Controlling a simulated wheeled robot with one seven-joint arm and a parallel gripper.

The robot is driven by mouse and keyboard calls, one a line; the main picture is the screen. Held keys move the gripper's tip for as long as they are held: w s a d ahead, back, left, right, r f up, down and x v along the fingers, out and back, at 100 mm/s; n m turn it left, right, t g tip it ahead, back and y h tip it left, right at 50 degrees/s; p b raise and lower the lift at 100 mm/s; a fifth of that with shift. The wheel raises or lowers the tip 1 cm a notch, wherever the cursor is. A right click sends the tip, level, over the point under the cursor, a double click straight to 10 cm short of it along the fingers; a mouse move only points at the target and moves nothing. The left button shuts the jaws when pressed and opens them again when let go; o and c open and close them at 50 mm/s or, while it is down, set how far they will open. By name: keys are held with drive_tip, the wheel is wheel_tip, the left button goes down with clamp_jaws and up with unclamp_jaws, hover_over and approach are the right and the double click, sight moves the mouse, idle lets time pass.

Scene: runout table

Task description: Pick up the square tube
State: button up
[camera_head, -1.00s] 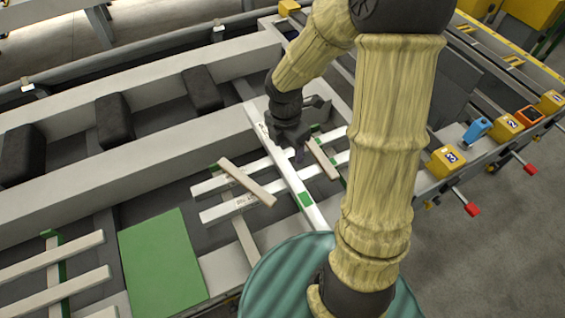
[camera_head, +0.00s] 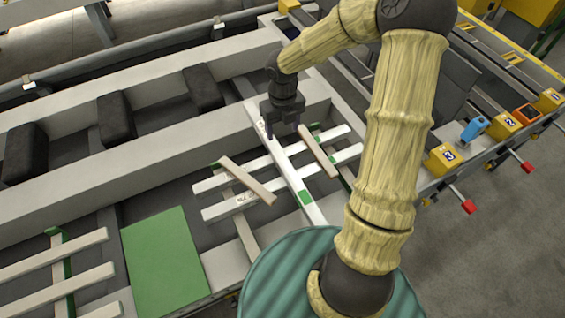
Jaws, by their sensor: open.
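A long pale square tube (camera_head: 297,187) with a green patch near its lower end lies slanted across two pale bars, an upper one (camera_head: 215,182) and a lower one (camera_head: 219,212). I take this long piece to be the square tube. My gripper (camera_head: 283,132) is open and points down over the tube's upper part, with one dark finger to each side of it in the picture. I cannot tell how high the fingers are above it. The gripper hides a short stretch of the tube.
Short beige strips lie left (camera_head: 247,181) and right (camera_head: 318,152) of the tube. A green mat (camera_head: 165,260) lies to the left, with more pale bars (camera_head: 55,255) beyond it. Dark blocks (camera_head: 117,118) sit between the long rails. Yellow numbered boxes (camera_head: 441,158) stand along the right edge.

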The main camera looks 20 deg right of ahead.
hover_over(283, 159)
drive_tip(key=f, duration=1.1)
drive_tip(key=shift+s+a+f, duration=0.2)
drive_tip(key=shift+s+f, duration=0.1)
drive_tip(key=shift+f, duration=0.25)
drive_tip(key=shift+f, duration=0.1)
drive_tip(key=f, duration=0.5)
drive_tip(key=shift+w+d+p, duration=0.15)
drive_tip(key=shift+w+p, duration=0.05)
drive_tip(key=shift+p, duration=0.1)
drive_tip(key=shift+c, duration=0.4)
clamp_jaws()
